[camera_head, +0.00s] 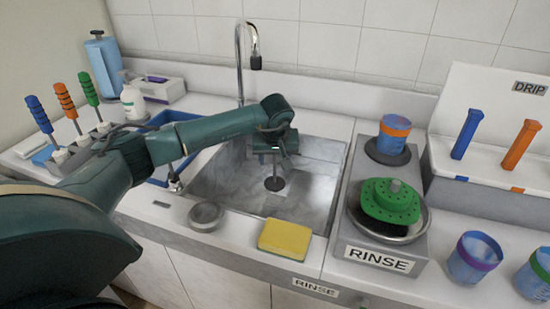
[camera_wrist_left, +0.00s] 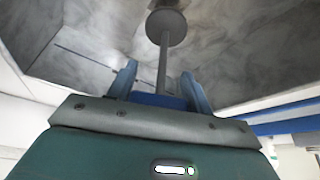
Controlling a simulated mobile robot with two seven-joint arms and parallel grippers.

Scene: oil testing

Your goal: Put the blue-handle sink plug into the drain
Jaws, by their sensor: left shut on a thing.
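My left gripper (camera_head: 277,158) reaches down into the grey stone-look sink basin (camera_head: 315,180). The wrist view shows its fingers (camera_wrist_left: 162,85) closed around the blue handle (camera_wrist_left: 158,100) of the sink plug. The plug's thin rod and dark round disc (camera_wrist_left: 166,28) extend away from the fingers. In the head view the plug's disc (camera_head: 274,184) shows below the gripper, inside the basin. A dark round shape, probably the drain (camera_wrist_left: 170,4), shows partly behind the disc at the top of the wrist view. I cannot tell whether the disc touches it. My right gripper is not in view.
A tall faucet (camera_head: 240,60) rises behind the basin. A rinse stand with a green strainer (camera_head: 390,201) is on the right. The basin's right part is clear.

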